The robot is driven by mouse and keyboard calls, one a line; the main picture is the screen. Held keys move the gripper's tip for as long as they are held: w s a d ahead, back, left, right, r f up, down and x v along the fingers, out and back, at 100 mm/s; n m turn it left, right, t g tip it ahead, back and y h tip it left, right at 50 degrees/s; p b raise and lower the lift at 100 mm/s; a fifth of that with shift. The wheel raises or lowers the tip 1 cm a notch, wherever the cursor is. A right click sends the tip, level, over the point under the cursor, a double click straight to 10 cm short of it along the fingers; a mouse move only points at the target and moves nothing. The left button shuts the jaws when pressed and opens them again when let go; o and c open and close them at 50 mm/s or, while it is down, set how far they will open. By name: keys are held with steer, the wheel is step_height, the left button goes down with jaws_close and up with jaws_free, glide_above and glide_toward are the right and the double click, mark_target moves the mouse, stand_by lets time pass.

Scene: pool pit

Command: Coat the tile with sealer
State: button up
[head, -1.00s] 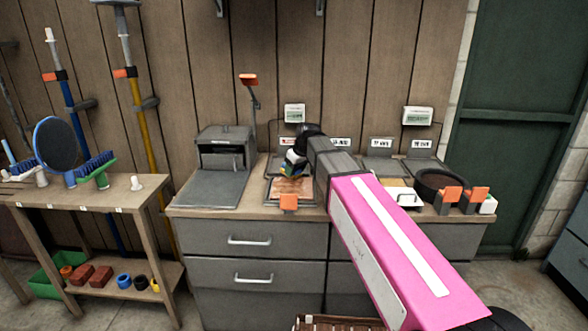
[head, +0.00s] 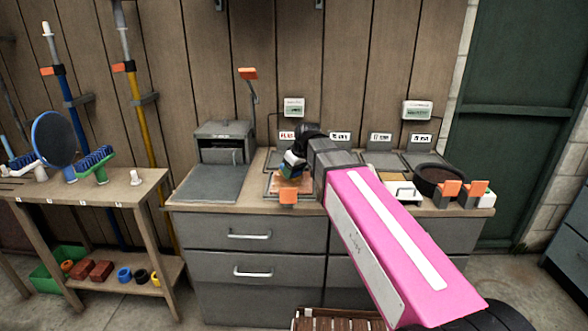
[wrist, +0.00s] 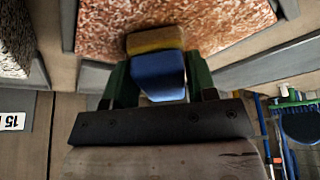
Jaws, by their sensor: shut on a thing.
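My gripper (head: 293,164) is shut on a blue-backed applicator block (wrist: 158,75) with a yellow-brown pad, between green fingers in the wrist view. The brown speckled tile (head: 304,186) lies in a grey-framed station on the workbench, and it fills the top of the wrist view (wrist: 215,25). The pad overlaps the tile's edge in the wrist view; I cannot tell whether it touches. My gripper and arm hide part of the station in the head view.
An orange tab (head: 288,196) stands at the station's front edge. A grey box (head: 224,142) is to the left. A dark round pan (head: 437,177) and a white-handled block (head: 404,191) are to the right. A side table (head: 125,187) holds brushes.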

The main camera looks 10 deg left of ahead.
steer(key=shift+s+d, duration=0.15)
steer(key=shift+s, duration=1.7)
steer(key=shift+s+d, duration=0.15)
steer(key=shift+s, duration=1.7)
steer(key=shift+s+d, duration=0.15)
steer(key=shift+d, duration=1)
steer(key=shift+w+a+r, duration=0.1)
steer(key=shift+w+a, duration=0.05)
steer(key=shift+w, duration=2.35)
steer(key=shift+w+a+f, duration=0.1)
steer(key=shift+w+a, duration=0.05)
steer(key=shift+w, duration=2.4)
steer(key=shift+w+a+r, duration=0.1)
steer(key=shift+w+a, duration=0.05)
steer(key=shift+w, duration=2.35)
steer(key=shift+r, duration=0.15)
steer(key=shift+r, duration=2.9)
step_height(320, 180, up, 3)
